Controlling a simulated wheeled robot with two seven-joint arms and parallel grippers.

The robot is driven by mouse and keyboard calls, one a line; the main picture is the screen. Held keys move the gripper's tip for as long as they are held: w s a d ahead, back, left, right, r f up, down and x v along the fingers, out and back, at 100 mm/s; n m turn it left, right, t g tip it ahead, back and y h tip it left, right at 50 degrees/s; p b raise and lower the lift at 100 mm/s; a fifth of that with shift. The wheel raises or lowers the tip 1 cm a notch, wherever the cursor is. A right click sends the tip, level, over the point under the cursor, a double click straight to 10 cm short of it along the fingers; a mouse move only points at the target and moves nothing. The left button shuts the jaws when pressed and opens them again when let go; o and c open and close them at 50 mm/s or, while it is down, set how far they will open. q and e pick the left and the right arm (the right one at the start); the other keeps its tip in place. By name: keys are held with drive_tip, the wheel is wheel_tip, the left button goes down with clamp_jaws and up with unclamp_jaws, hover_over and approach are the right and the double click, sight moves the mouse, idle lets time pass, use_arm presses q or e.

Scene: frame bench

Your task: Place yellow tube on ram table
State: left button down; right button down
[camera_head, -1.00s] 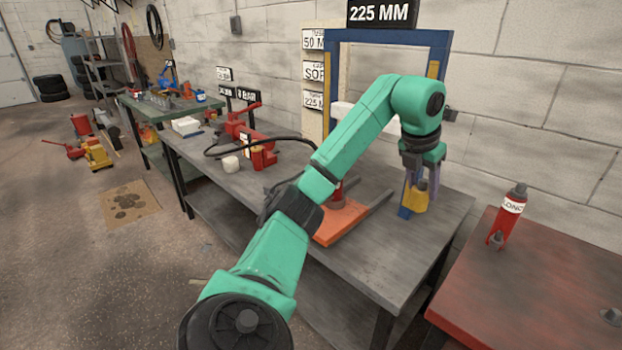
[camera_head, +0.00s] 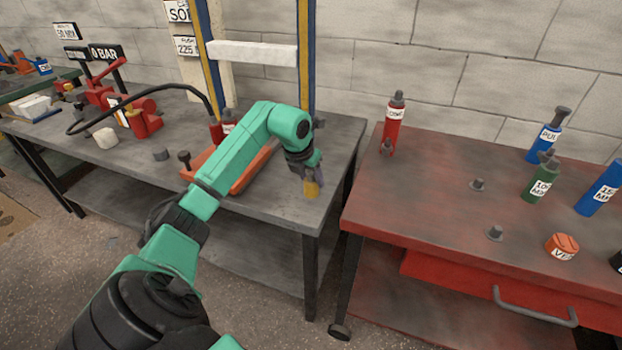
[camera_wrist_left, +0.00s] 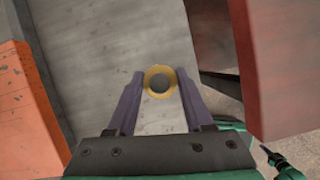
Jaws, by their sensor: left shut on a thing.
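My left gripper (camera_head: 312,176) is shut on the yellow tube (camera_head: 312,189) and holds it over the right end of the grey bench. In the left wrist view the tube (camera_wrist_left: 160,69) shows end-on as a yellow ring with a dark middle, between the two purple fingers of the left gripper (camera_wrist_left: 160,84). The red-topped table (camera_head: 430,190) stands to the right of the bench and carries several rams. A green part with a dark end, possibly of my right arm, shows at the wrist view's lower right; its jaws cannot be made out.
On the red table stand a red ram (camera_head: 393,125), a green ram (camera_head: 540,180), blue rams and an orange cap (camera_head: 562,246). Its front left is clear. An orange tray (camera_head: 245,175) and the blue press frame (camera_head: 306,50) are beside my left arm.

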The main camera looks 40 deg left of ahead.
use_arm(q)
drive_tip(key=shift+c, duration=1.5)
unclamp_jaws()
drive_tip(key=shift+r, duration=0.1)
drive_tip(key=shift+s+r, duration=0.1)
drive_tip(key=shift+r, duration=0.3)
drive_tip(key=v, duration=1.1)
drive_tip(key=shift+p, duration=0.3)
